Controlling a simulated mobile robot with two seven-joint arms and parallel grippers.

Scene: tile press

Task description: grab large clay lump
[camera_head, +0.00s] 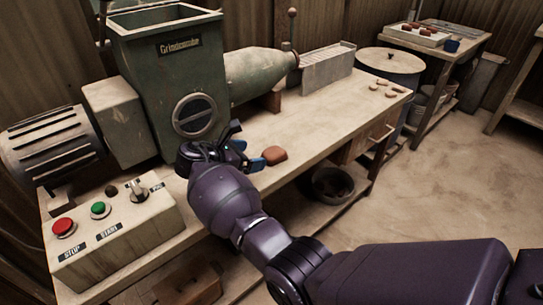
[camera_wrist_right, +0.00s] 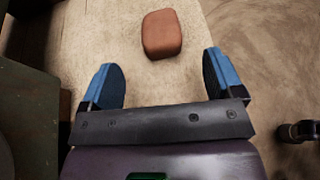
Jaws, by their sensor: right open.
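The large clay lump (camera_head: 274,155) is a reddish-brown rounded block lying on the pale workbench, just right of the green grinder. It also shows in the right wrist view (camera_wrist_right: 162,34) at the top centre, ahead of the fingers. My right gripper (camera_head: 249,154) is low over the bench, left of the lump and close to it. In the right wrist view its blue-tipped fingers (camera_wrist_right: 162,74) are spread wide with nothing between them. The lump lies beyond the fingertips, roughly in line with the gap. My left gripper is in neither view.
The green grinder (camera_head: 165,75) stands behind my right gripper. A control box (camera_head: 110,235) with red and green buttons is at the bench's left front. Several small pieces (camera_head: 386,87) lie at the bench's far end. A bowl (camera_head: 333,184) sits on the lower shelf.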

